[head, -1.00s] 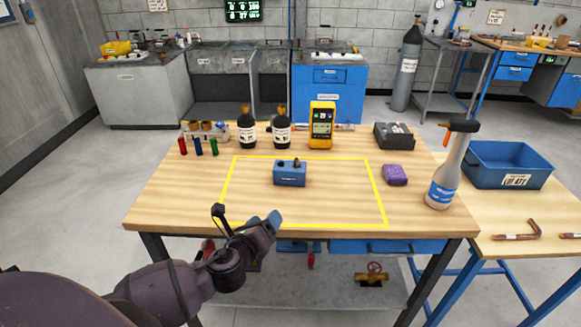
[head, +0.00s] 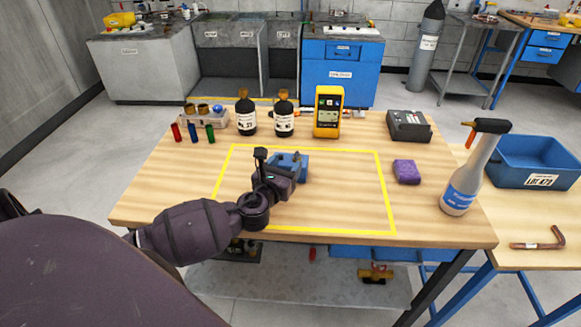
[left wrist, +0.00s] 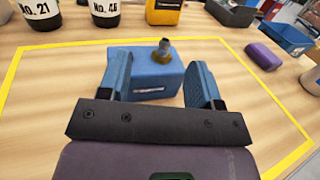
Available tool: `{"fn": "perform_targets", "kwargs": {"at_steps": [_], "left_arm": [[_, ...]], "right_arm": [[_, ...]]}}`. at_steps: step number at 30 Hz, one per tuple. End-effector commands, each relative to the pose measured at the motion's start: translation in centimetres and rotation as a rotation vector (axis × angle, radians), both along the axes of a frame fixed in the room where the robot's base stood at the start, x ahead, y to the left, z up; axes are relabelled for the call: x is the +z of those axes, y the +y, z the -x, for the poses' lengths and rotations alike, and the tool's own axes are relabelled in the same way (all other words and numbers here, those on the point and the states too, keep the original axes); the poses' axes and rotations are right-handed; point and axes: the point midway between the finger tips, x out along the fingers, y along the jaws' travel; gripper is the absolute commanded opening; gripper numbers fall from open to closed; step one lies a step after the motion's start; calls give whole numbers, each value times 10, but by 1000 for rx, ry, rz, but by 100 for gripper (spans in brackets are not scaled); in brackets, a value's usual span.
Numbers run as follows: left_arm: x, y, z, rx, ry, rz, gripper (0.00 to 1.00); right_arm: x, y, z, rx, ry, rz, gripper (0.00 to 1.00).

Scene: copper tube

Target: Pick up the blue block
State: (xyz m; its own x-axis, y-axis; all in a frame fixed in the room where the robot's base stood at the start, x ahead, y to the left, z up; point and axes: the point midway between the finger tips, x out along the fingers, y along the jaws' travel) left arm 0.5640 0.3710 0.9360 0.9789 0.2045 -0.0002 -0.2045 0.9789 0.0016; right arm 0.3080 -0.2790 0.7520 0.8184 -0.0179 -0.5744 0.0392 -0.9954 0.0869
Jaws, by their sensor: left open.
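The blue block (head: 293,161) sits inside the yellow outline on the wooden table. In the head view my left gripper partly hides it. In the left wrist view the blue block (left wrist: 153,72) has a dark and brass fitting on top and a small label on its front. My left gripper (left wrist: 162,84) is open, with one blue finger on each side of the block's near part. I cannot tell whether the fingers touch it. In the head view my left gripper (head: 284,178) is just in front of the block. My right gripper is not in view.
Two dark bottles (head: 246,116) and a yellow meter (head: 328,112) stand behind the outline. A purple block (head: 406,172) and a spray bottle (head: 473,172) stand to the right. A blue bin (head: 538,165) is on the side table. The outline's right part is clear.

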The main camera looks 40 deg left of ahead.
Motion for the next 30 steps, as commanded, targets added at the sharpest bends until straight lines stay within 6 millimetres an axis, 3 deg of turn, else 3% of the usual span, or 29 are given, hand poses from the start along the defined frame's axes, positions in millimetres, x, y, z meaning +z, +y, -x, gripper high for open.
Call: {"fn": "perform_targets", "kwargs": {"at_steps": [13, 23, 30], "left_arm": [[-5, 3, -47, 0, 1, 1, 58], [-4, 4, -54, -1, 1, 2, 58], [-4, 4, -54, -1, 1, 2, 25]], "right_arm": [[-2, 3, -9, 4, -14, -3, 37], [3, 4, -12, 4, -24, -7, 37], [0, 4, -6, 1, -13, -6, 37]]}}
